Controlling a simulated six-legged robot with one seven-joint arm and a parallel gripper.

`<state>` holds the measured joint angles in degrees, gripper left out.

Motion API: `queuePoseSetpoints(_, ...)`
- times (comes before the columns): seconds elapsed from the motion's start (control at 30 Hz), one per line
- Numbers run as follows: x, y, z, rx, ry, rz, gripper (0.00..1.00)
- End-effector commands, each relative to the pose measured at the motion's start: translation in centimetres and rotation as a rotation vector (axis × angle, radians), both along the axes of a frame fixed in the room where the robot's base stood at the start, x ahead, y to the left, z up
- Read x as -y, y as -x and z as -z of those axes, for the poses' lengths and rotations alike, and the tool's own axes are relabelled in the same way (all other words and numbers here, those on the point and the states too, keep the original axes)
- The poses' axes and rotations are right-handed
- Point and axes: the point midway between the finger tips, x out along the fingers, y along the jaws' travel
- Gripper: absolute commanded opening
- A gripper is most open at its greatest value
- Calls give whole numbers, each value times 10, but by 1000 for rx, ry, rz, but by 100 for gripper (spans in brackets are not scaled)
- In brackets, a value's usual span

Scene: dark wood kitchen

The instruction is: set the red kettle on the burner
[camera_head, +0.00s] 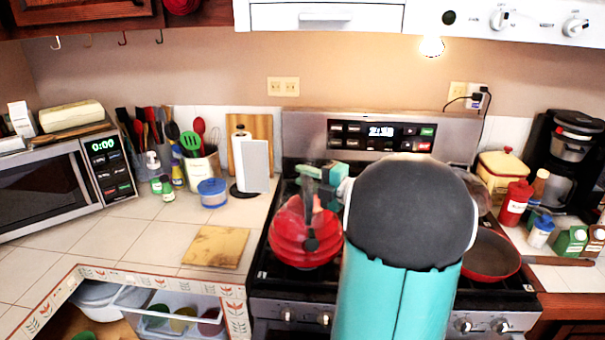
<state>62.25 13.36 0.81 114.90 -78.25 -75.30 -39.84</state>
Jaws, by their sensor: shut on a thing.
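The red kettle (290,246) is at the left side of the stove (300,287), over the front left burner area. A dark part, which may be its handle or knob, shows in front of its red body. My gripper (320,194) is at the top of the kettle and is shut on it. The fingertips are small and partly merge with the dark part. I cannot tell whether the kettle's base touches the grate or hangs just above it. My arm hides the middle of the stove.
A red pan (490,256) sits on the right burners, its handle reaching over the right counter. A paper towel holder (240,165) and a cutting board (216,246) are on the left counter. The open drawer (165,310) is at lower left. A coffee maker (570,150) stands at right.

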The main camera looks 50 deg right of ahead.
Motion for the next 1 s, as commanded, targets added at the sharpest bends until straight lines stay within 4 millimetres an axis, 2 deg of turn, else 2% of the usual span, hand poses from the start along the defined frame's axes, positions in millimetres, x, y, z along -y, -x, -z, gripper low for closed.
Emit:
queuePoseSetpoints(0.23,0,0,26,4,1,0,0)
queuePoseSetpoints(0.63,0,0,30,4,2,-1,0)
queuePoseSetpoints(0.67,0,0,33,0,-1,0,27)
queuePoseSetpoints(0.77,0,0,33,0,-1,0,44)
queuePoseSetpoints(1.0,0,0,32,0,-1,0,44)
